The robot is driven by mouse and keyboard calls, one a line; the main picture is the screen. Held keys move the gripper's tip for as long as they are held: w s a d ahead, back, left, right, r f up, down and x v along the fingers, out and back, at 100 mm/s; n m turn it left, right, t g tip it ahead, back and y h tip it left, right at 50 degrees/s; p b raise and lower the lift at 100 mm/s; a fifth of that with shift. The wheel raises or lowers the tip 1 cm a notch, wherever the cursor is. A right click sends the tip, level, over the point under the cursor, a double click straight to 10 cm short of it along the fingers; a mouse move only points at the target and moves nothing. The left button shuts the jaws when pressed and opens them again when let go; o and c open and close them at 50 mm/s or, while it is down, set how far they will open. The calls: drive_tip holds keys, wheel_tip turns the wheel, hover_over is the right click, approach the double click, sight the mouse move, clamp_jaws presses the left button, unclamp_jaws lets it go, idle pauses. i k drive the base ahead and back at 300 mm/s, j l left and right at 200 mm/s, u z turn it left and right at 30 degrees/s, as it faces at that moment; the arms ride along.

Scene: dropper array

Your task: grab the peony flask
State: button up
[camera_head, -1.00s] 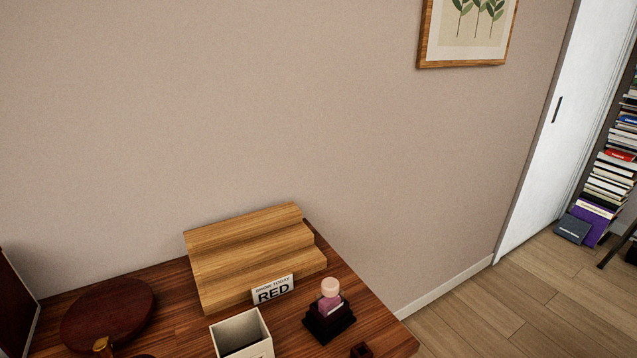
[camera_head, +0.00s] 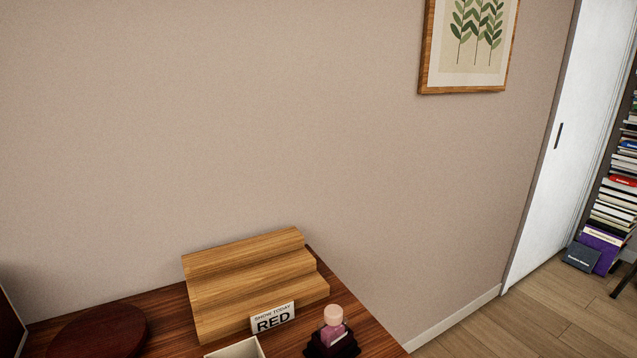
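A small pink-purple bottle (camera_head: 333,333) with a pale pink rounded cap stands upright in a dark stepped holder (camera_head: 318,348) near the right end of the wooden table. It has a light label that is too small to read, so I cannot tell whether it is the peony flask. It is the only bottle in view. The holder's lower part is cut off by the bottom edge. My gripper is not in view.
A stepped wooden stand (camera_head: 255,282), empty, sits at the table's back. A card (camera_head: 272,318) reading "SHOW TODAY RED" leans before it. A cream open box (camera_head: 235,349) is at the bottom edge. A dark red round disc (camera_head: 100,333) lies left.

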sight(333, 326)
drive_tip(key=j+u, duration=0.1)
drive_tip(key=j, duration=0.4)
drive_tip(key=i+j+u, duration=0.1)
drive_tip(key=j, duration=0.35)
drive_tip(key=i+j+u, duration=0.1)
drive_tip(key=j, duration=0.35)
drive_tip(key=i+j, duration=0.05)
